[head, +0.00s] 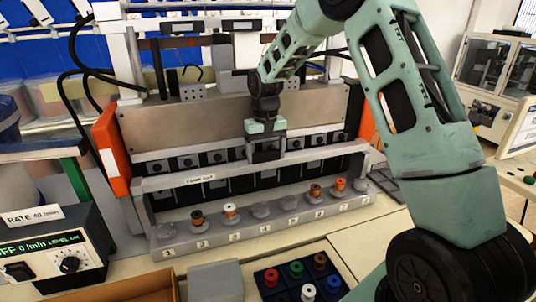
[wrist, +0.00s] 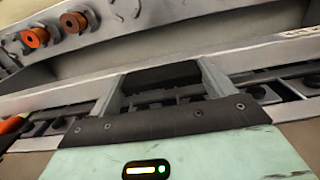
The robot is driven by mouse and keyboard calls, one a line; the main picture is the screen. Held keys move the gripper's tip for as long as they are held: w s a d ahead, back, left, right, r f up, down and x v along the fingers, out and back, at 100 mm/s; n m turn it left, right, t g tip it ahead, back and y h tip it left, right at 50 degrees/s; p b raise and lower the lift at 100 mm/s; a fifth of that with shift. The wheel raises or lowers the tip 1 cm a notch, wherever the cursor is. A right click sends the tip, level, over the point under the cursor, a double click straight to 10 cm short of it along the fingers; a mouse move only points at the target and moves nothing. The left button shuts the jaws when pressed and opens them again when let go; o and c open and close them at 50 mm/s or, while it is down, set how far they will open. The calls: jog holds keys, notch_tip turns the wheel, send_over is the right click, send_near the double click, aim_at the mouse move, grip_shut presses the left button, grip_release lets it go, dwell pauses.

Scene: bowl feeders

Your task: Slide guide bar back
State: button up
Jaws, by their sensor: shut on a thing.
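The guide bar appears to be the long light-grey bar (head: 325,155) that runs across the front of the machine, with a small white label on its left part. It also shows in the wrist view as a pale rail (wrist: 50,97). My gripper (head: 265,155) is at the middle of the bar, reaching down from behind it. In the wrist view, my two fingers (wrist: 161,85) stand on either side of a dark block (wrist: 160,74) and are shut on it. The block seems to be a grip on the bar, but its join is hidden.
A dark tray (head: 278,291) of coloured spools, a grey box (head: 216,280) and a rate controller (head: 60,250) stand nearer. Orange end plates (head: 112,158) flank the machine. A brown panel (head: 180,125) rises behind the bar.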

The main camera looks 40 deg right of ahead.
jog(key=shift+w+d+r, duration=0.1)
jog(key=shift+w+r, duration=0.05)
jog(key=shift+w, duration=0.1)
jog(key=o, duration=1.3)
jog(key=shift+w, duration=0.1)
notch_tip(320, 180, up, 17)
jog(key=b, duration=0.4)
jog(key=shift+r, duration=0.1)
